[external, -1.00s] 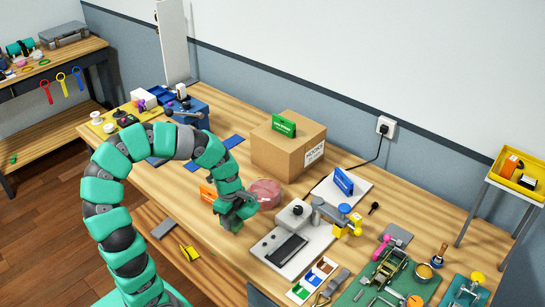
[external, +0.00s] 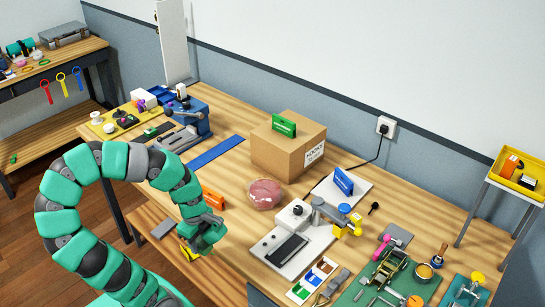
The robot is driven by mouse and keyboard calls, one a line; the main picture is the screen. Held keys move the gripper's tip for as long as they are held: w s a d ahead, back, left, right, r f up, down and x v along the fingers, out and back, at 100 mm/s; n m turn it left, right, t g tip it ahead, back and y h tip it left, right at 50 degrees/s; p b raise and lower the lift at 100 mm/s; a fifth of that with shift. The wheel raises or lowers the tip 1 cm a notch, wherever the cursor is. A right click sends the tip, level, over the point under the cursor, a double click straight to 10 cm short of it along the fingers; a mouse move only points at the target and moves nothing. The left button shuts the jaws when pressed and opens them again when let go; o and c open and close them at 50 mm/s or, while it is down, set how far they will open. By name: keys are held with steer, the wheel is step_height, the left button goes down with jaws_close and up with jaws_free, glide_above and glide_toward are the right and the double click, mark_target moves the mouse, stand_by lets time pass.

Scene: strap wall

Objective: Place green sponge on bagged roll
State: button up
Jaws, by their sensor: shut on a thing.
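My gripper (external: 208,236) is at the front edge of the bench, pointing down. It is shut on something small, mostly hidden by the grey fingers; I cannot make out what. A round pink bundle (external: 265,194), apparently in clear wrap, lies on the bench behind and right of my gripper, clear of it. It looks like the bagged roll. I cannot pick out the green sponge for certain. A green block with white marks (external: 284,124) stands on the cardboard box (external: 280,155).
An orange block (external: 213,199) is just behind my gripper. A grey device (external: 290,245) stands to the right, with a blue block (external: 343,182) behind it. A yellow item (external: 187,252) shows below the bench edge. Bare wood lies around the pink bundle.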

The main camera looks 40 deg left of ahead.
steer(key=shift+s+b, duration=0.35)
steer(key=shift+s, duration=0.65)
